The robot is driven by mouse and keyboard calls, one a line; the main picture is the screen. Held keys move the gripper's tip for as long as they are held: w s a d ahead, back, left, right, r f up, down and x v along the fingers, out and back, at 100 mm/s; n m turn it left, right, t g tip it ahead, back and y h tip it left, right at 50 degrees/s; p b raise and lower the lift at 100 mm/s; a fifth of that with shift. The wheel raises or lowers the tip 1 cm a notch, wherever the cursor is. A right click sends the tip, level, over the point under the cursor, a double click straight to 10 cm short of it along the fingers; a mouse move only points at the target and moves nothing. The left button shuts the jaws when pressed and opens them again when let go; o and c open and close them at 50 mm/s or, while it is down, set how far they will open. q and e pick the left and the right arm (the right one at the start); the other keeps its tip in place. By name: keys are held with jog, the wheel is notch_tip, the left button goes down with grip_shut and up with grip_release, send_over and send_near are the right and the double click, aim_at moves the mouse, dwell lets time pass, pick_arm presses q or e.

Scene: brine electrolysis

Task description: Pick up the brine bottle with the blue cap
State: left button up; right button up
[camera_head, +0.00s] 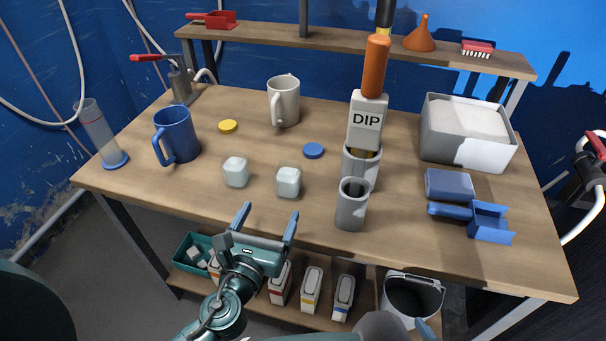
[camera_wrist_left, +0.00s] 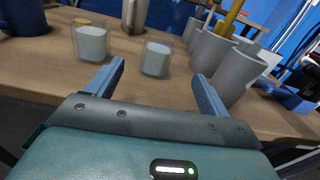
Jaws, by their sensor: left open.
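No bottle with a clearly blue cap shows. Three white bottles stand on the lower shelf: one with a red band (camera_head: 280,284), one with a yellow band (camera_head: 311,290) and one with a blue band (camera_head: 343,298). My left gripper (camera_head: 267,218) is open and empty at the table's front edge, above the shelf bottles. In the left wrist view its open fingers (camera_wrist_left: 158,72) frame a clear jar of pale contents (camera_wrist_left: 156,59), which stands beyond them. That jar (camera_head: 288,182) and a similar one (camera_head: 236,172) stand on the table. Part of my right gripper (camera_head: 425,329) shows at the bottom edge; its jaws are unclear.
A blue disc (camera_head: 313,151) and a yellow disc (camera_head: 228,126) lie on the table. A blue mug (camera_head: 176,135), a grey mug (camera_head: 284,101), grey cups (camera_head: 351,205), a "DIP" block (camera_head: 367,120) and a grey bin (camera_head: 466,152) stand around. The table's front left is clear.

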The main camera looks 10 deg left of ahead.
aim_at(284, 181)
pick_arm(q)
jog(key=shift+m, duration=0.3)
jog(key=w, duration=0.3)
jog(key=w+p, duration=0.1)
jog(key=w, duration=0.3)
jog(key=shift+w+d+r, duration=0.15)
jog(key=shift+w, duration=0.05)
jog(key=shift+w+f, duration=0.2)
jog(key=shift+w, duration=1.3)
jog(key=shift+w+f, duration=0.15)
jog(key=shift+w, duration=1.3)
jog(key=shift+c, duration=0.3)
jog(key=c, duration=1.1)
jog(key=shift+c, duration=0.2)
